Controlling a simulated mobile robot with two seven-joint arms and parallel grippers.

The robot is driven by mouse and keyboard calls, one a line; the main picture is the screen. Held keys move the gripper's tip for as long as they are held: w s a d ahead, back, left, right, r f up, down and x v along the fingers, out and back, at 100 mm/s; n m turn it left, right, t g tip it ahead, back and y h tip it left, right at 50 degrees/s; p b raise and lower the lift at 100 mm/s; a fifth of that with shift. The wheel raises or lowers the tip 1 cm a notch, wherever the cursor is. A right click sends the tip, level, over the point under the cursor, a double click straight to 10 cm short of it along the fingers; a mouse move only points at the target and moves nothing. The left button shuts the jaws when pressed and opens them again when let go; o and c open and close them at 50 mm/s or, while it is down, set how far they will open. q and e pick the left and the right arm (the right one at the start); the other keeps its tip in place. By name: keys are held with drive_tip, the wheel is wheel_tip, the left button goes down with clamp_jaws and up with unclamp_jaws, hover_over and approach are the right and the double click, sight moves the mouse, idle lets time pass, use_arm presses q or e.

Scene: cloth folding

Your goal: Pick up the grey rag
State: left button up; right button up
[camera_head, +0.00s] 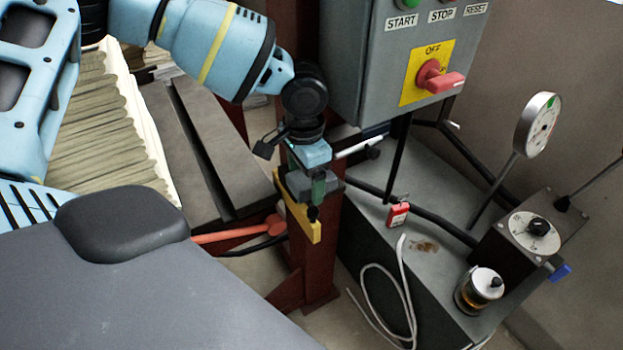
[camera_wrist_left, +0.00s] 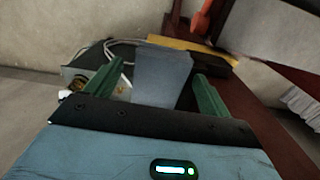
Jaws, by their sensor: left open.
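The grey rag (camera_head: 298,186) hangs at the yellow bar on the dark red post in the head view, partly hidden by my left gripper. In the left wrist view the rag (camera_wrist_left: 163,76) shows as a flat, grey-blue rectangular piece between the two green fingers. My left gripper (camera_head: 309,180) points down at the rag. Its fingers are apart, one to each side of the rag in the wrist view. I cannot tell whether either finger touches it. My right gripper is not in view.
The yellow bar (camera_head: 304,222) sits on the post (camera_head: 312,268). A grey control box (camera_head: 372,60) with a red switch stands close beside my left wrist. A red padlock (camera_head: 397,215), a gauge (camera_head: 538,124) and a jar (camera_head: 480,291) are to the right. A red-handled tool (camera_head: 240,232) lies left.

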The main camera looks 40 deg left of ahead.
sight(305, 178)
use_arm(q)
drive_tip(key=shift+c, duration=0.4)
drive_tip(key=c, duration=1)
drive_tip(key=shift+r, duration=0.15)
drive_tip(key=shift+r, duration=0.6)
wheel_tip(305, 178, up, 2)
drive_tip(key=shift+r, duration=0.15)
drive_tip(key=s+d+b, duration=0.2)
drive_tip(key=s+d, duration=0.1)
drive_tip(key=d, duration=0.5)
drive_tip(key=s+d+b, duration=0.2)
drive_tip(key=s+d, duration=0.2)
drive_tip(key=d, duration=0.4)
drive_tip(key=shift+d+b, duration=0.3)
drive_tip(key=shift+b, duration=0.05)
